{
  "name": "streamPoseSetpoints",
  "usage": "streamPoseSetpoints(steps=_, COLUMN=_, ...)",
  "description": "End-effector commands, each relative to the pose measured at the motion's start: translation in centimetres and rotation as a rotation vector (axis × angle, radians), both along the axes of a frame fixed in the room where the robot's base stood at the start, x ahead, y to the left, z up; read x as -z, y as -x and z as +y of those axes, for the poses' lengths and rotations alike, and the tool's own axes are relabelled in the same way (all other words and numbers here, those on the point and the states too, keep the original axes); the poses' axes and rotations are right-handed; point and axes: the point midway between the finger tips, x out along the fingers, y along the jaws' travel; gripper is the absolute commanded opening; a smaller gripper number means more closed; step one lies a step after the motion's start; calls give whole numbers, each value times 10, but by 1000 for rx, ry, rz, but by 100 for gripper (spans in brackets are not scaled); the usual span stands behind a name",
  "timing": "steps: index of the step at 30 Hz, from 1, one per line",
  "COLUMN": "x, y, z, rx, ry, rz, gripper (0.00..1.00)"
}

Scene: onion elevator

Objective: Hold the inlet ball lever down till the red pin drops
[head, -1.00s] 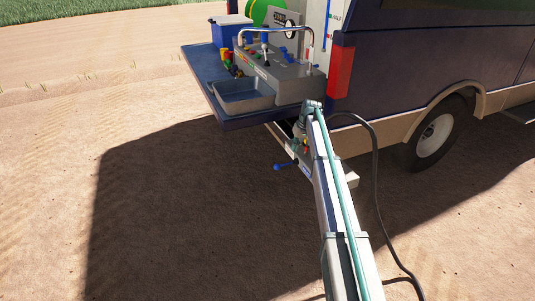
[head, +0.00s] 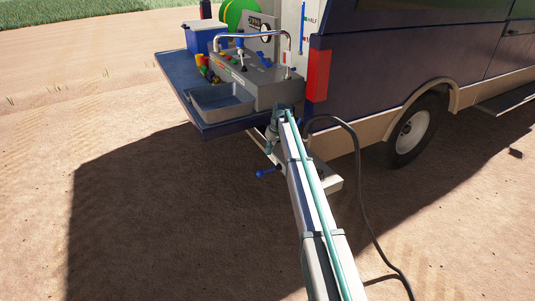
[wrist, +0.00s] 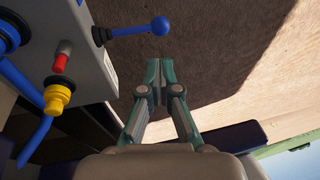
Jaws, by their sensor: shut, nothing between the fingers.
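The inlet lever is a short blue rod with a round blue ball (wrist: 160,26) at the top of the wrist view, sticking out from a grey box (wrist: 78,25). It also shows below the tailgate in the head view (head: 262,172). The red pin (wrist: 61,60) stands out from the grey box. My gripper (wrist: 156,78) is shut and empty, its teal fingertips together. In the wrist picture the tips are below the ball, with a visible gap between them. How far apart they are in depth I cannot tell.
A yellow fitting (wrist: 57,97) and a blue fitting (wrist: 8,38) with blue hose sit beside the pin. In the head view, the vehicle's tailgate (head: 178,85) carries a grey sink unit (head: 222,100). A dark cable (head: 357,175) hangs beside my arm. Open dirt lies left of the lever.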

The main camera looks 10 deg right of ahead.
Motion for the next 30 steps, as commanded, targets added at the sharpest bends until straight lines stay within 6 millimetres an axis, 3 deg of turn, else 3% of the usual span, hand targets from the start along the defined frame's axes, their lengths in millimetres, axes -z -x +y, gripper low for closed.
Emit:
streamPoseSetpoints(steps=15, x=90, y=-12, z=23, rx=-1, ry=0, rz=3, gripper=0)
streamPoseSetpoints(steps=22, x=112, y=-15, z=28, rx=0, ry=-1, rz=1, gripper=0)
streamPoseSetpoints(steps=30, x=117, y=-15, z=29, rx=0, ry=0, rz=0, gripper=0)
